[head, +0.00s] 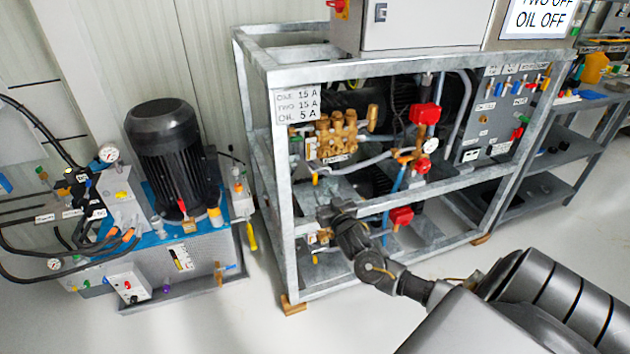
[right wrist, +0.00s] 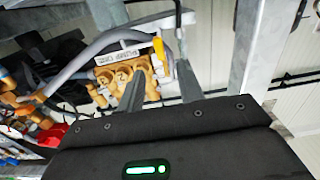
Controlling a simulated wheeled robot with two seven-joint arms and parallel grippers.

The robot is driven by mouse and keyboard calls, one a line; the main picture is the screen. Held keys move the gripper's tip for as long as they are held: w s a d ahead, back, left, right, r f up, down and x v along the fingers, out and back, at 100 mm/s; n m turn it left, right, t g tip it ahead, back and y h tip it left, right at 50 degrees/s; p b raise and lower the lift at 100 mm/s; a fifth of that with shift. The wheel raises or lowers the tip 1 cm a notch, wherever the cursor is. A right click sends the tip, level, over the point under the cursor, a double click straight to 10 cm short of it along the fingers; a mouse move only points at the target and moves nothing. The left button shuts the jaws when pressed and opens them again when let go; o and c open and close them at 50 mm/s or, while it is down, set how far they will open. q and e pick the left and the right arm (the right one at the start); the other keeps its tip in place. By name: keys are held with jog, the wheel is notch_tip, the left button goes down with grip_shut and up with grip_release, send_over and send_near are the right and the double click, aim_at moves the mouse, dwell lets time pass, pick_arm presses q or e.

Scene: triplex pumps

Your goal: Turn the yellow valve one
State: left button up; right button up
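The yellow valve (head: 315,179) is a small lever at the lower left of the upper brass pump (head: 337,138) in the steel frame. In the right wrist view the yellow valve (right wrist: 159,48) shows beside the brass pump body (right wrist: 124,78), which appears upside down. My right gripper (head: 328,211) is at the frame's left front, just below the valve in the head view. In the right wrist view its fingers (right wrist: 161,70) are apart and empty, with the valve ahead between their lines. I cannot tell the remaining distance. My left gripper is not in view.
The galvanised frame (head: 282,190) has posts and a cross rail close to my right gripper. Red valves (head: 425,113) and hoses lie to the right inside. A black motor unit (head: 165,140) stands left. The floor (head: 215,325) in front is clear.

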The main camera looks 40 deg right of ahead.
aim_at(316, 180)
jog(key=b+x, duration=0.1)
jog(key=x, duration=0.7)
jog(key=shift+w+d, duration=0.15)
jog(key=shift+w, duration=0.15)
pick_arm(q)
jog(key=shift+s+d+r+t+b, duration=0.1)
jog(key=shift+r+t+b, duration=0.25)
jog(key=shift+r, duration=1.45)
pick_arm(e)
jog(key=shift+w+d, duration=0.2)
jog(key=shift+w, duration=0.35)
grip_shut()
